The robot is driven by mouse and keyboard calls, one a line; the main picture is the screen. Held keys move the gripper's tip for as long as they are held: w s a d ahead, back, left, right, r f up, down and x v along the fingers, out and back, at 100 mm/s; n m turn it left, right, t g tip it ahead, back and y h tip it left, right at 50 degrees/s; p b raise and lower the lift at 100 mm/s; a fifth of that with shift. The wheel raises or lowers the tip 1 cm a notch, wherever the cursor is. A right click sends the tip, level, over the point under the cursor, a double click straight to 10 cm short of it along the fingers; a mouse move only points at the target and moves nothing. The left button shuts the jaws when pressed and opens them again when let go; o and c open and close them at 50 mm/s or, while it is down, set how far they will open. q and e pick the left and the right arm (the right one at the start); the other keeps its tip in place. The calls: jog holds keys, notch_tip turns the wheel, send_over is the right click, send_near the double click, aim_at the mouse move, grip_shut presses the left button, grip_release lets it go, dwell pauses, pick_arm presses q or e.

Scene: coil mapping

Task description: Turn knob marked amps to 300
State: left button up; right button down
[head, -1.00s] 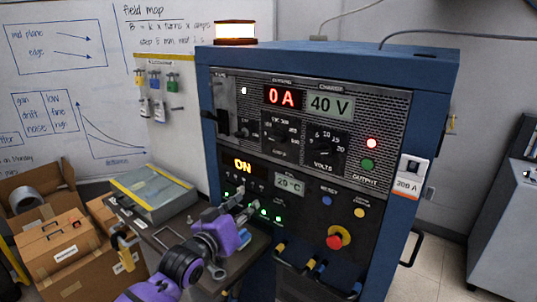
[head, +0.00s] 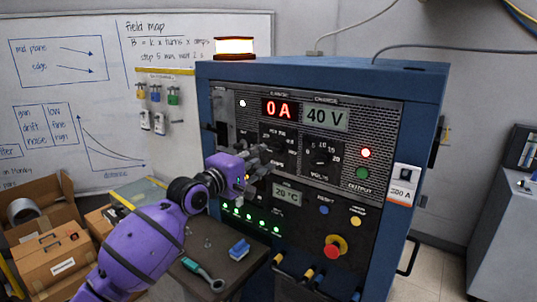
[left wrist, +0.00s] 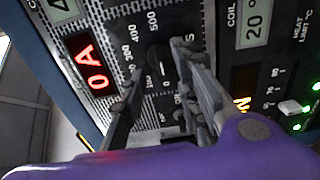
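The black amps knob (head: 279,139) is on the upper front panel of the blue cabinet, left of the volts knob (head: 321,154). The red display (head: 281,109) reads 0 A. My purple left gripper (head: 274,153) is in front of the panel at the amps knob, partly covering its lower dial. In the left wrist view its fingers (left wrist: 157,62) are apart, with the knob between their tips; contact cannot be told. My right gripper is out of view.
A 40 V display (head: 326,118), a red emergency button (head: 333,250) and a green output button (head: 362,172) are on the panel. Cardboard boxes (head: 50,255) stand at left.

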aim_at(272, 151)
pick_arm(q)
jog(key=x, duration=0.4)
jog(key=shift+f, duration=0.15)
jog(key=shift+w+d, duration=0.2)
jog(key=shift+w, duration=0.1)
jog(key=shift+c, duration=0.4)
grip_shut()
